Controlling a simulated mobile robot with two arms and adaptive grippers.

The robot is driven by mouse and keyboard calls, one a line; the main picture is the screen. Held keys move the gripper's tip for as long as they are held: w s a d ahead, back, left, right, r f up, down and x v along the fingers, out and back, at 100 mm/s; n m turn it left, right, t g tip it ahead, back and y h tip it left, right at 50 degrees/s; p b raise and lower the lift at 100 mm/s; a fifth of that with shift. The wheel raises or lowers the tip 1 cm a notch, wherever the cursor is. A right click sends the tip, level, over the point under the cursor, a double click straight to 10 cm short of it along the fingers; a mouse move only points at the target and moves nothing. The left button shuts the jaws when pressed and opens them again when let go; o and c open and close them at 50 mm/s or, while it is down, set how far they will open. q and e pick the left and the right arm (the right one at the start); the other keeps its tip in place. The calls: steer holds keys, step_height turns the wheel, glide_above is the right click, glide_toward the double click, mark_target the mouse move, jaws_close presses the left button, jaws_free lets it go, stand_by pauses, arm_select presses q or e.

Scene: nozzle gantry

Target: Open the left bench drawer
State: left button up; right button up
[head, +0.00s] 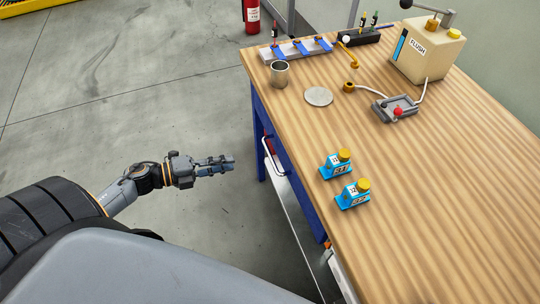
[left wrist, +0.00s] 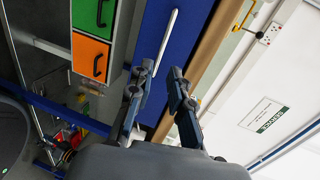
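The bench's blue drawer front (head: 279,154) faces my left arm below the wooden top, with a pale bar handle (head: 271,157) on it. In the left wrist view the blue front (left wrist: 189,38) fills the upper middle, and the long white handle (left wrist: 169,34) runs up and down the picture. My left gripper (head: 232,163) is beside the bench, apart from the handle and to its left. In the left wrist view my left gripper (left wrist: 160,76) has its fingers spread, with nothing held between them. The handle's lower end appears beyond the gap. My right gripper is not in view.
On the wooden bench top (head: 440,180) are two blue blocks with yellow caps (head: 338,164), a metal cup (head: 279,74) and a FLUSH box (head: 427,50). Green (left wrist: 92,15) and orange (left wrist: 91,58) fronts with black handles are left. Floor left of the bench is clear.

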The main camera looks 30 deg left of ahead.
mark_target(270, 154)
arm_select(q)
steer(key=shift+m, duration=0.3)
steer(key=x, duration=0.4)
steer(key=p+x, duration=0.1)
steer(key=x, duration=0.9)
steer(key=shift+s+d+r, duration=0.15)
steer(key=shift+r, duration=0.25)
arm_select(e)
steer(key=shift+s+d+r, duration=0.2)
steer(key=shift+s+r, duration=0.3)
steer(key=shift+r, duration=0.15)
arm_select(q)
jaws_close()
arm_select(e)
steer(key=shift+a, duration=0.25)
